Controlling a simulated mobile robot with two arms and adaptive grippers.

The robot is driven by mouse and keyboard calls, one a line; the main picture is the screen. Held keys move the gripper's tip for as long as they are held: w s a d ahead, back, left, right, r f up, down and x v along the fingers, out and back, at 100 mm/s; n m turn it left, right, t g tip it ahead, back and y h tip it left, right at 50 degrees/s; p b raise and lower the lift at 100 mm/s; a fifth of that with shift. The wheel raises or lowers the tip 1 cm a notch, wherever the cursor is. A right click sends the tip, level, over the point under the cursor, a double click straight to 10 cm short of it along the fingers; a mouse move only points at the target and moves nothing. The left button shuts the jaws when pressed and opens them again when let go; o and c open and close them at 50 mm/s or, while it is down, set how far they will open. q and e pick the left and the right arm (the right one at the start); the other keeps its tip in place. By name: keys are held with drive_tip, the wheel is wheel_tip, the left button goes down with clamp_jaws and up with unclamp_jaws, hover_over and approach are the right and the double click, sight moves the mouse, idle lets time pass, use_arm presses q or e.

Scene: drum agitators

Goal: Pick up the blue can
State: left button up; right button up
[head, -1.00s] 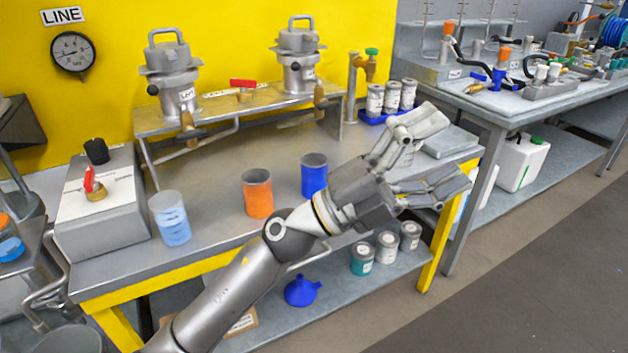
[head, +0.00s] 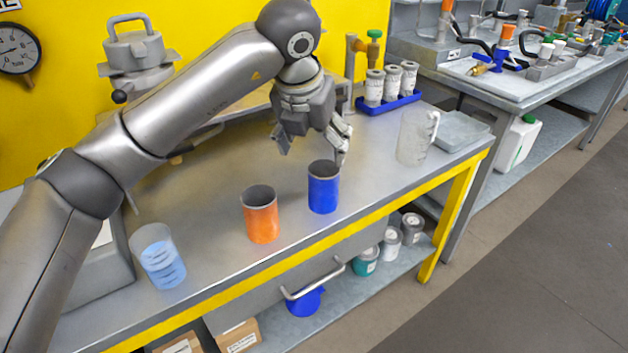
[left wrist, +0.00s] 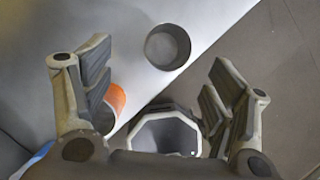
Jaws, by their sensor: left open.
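The blue can (head: 324,192) stands upright and open-topped on the steel bench, near its front edge. In the left wrist view its round dark opening (left wrist: 167,48) shows from above, ahead of the fingers and between their lines. My left gripper (head: 312,148) is open and points down, just above and behind the blue can. My right gripper is not in view.
A clear jug (head: 416,138) and a blue tray of small jars (head: 388,105) are to the right. The bench's yellow front edge (head: 385,208) is close.

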use_arm(q)
approach(324, 176)
wheel_tip(324, 176, down, 2)
drive_tip(key=shift+s+f, duration=0.1)
drive_tip(key=shift+f, duration=0.15)
drive_tip(key=x, duration=0.4)
drive_tip(key=shift+s+d+f, duration=0.15)
drive_tip(key=shift+d+f, duration=0.2)
drive_tip(key=shift+f, duration=0.3)
drive_tip(key=c, duration=1.1)
drive_tip(key=shift+o, duration=0.2)
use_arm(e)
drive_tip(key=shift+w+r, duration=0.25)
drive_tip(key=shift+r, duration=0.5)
use_arm(q)
drive_tip(key=shift+r, duration=0.15)
